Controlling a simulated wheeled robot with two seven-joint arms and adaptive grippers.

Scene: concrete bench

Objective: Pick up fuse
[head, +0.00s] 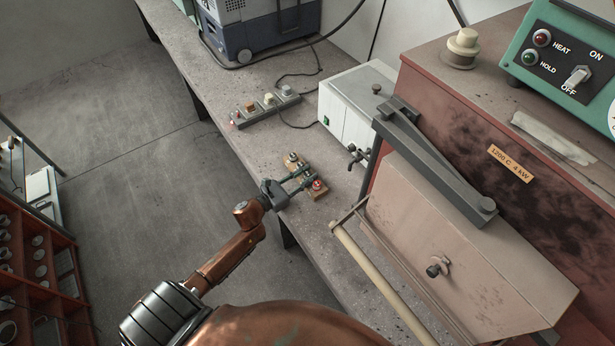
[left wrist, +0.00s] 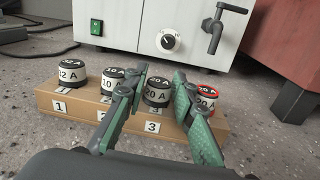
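In the left wrist view a wooden block (left wrist: 52,108) with numbered labels holds several round fuses in a row. From the left they are a 32 A fuse (left wrist: 72,75), a 10 A fuse (left wrist: 113,80), a dark-rimmed 20 A fuse (left wrist: 157,92) and a red-rimmed 20 A fuse (left wrist: 205,98). My left gripper (left wrist: 160,78) is open, its fingers on either side of the dark-rimmed 20 A fuse; I cannot tell whether they touch it. In the head view my left gripper (head: 306,174) reaches over the block (head: 318,195), hiding part of it. My right gripper is out of view.
A white box (head: 345,110) with a tap stands behind the block. A furnace (head: 480,240) with a protruding handle bar (head: 385,285) is at right. A grey strip (head: 265,108) with coloured parts lies farther back. The bench's left edge is close to the block.

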